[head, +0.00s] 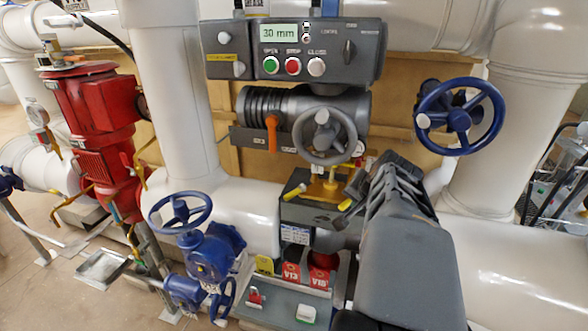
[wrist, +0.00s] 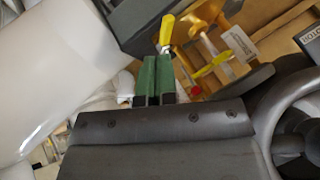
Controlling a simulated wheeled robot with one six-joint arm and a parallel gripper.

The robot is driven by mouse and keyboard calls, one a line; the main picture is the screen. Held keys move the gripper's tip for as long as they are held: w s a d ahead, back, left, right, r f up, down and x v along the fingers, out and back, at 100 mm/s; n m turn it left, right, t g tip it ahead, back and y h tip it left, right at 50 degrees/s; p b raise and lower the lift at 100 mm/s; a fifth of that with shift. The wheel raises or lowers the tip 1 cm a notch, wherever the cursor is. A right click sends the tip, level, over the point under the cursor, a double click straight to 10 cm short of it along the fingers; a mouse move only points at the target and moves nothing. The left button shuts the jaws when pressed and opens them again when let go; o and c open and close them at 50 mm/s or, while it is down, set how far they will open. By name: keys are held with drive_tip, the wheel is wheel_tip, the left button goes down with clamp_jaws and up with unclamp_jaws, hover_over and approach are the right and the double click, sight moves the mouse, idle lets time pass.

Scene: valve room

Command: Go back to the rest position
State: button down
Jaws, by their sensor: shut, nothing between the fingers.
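My gripper (wrist: 156,64) shows in the wrist view as two green fingers with dark bases, pressed together with nothing between them. A yellow-handled lever (wrist: 166,29) lies just beyond the fingertips in that view; whether they touch it I cannot tell. In the head view my grey arm rises from the lower right towards the valve actuator (head: 305,105). Its end is beside the brass fitting (head: 326,188) under the actuator's grey handwheel (head: 324,136). The fingers are hard to make out there.
A control box (head: 320,50) reading 30 mm sits above the actuator. A blue handwheel (head: 460,116) is at right, another blue valve (head: 205,252) at lower left. White pipes (head: 175,90) and a red pump (head: 95,120) stand left. A tray (head: 275,305) holds tags and a padlock.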

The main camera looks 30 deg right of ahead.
drive_tip(key=a+f+n+g+y, duration=0.1)
drive_tip(key=a+n, duration=0.3)
drive_tip(key=a, duration=0.4)
drive_tip(key=s+a+f+n, duration=0.1)
drive_tip(key=a+f+n, duration=0.3)
drive_tip(key=a, duration=0.4)
drive_tip(key=s+a+f+n+g+y, duration=0.1)
drive_tip(key=a+f+n, duration=0.1)
drive_tip(key=a+n, duration=0.3)
drive_tip(key=a, duration=0.3)
drive_tip(key=shift+a+f+g+y, duration=0.2)
drive_tip(key=shift+a+g+y, duration=0.05)
drive_tip(key=shift+g+y, duration=0.05)
